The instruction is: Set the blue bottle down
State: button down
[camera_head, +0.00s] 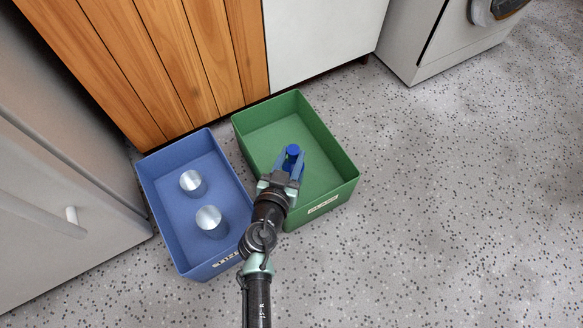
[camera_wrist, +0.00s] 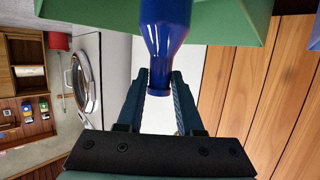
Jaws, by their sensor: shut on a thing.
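The blue bottle (camera_head: 293,150) is between the fingers of my gripper (camera_head: 290,166), over the inside of the green crate (camera_head: 335,151). In the wrist view the blue bottle (camera_wrist: 166,30) shows its neck between the two fingers of my gripper (camera_wrist: 160,82), which is shut on it. Its body reaches toward the green crate (camera_wrist: 90,14) at the top of that picture. I cannot tell whether the bottle's base touches the crate floor.
A blue crate (camera_head: 158,207) stands left of the green one and holds two silver cans (camera_head: 192,183) (camera_head: 210,221). Wooden panels (camera_head: 190,60) and a white cabinet front (camera_head: 320,35) stand behind. The speckled floor (camera_head: 460,200) at right is clear.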

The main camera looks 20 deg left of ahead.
aim_at(291, 165)
jog(key=shift+f+b, duration=1.35)
jog(key=shift+f, duration=0.45)
jog(key=shift+f, duration=0.2)
jog(key=c, duration=0.6)
grip_release()
jog(key=shift+o, duration=0.2)
jog(key=shift+r, duration=0.1)
jog(key=shift+r, duration=0.2)
jog(key=p+v, duration=0.2)
jog(key=v, duration=1)
jog(key=shift+p, duration=0.3)
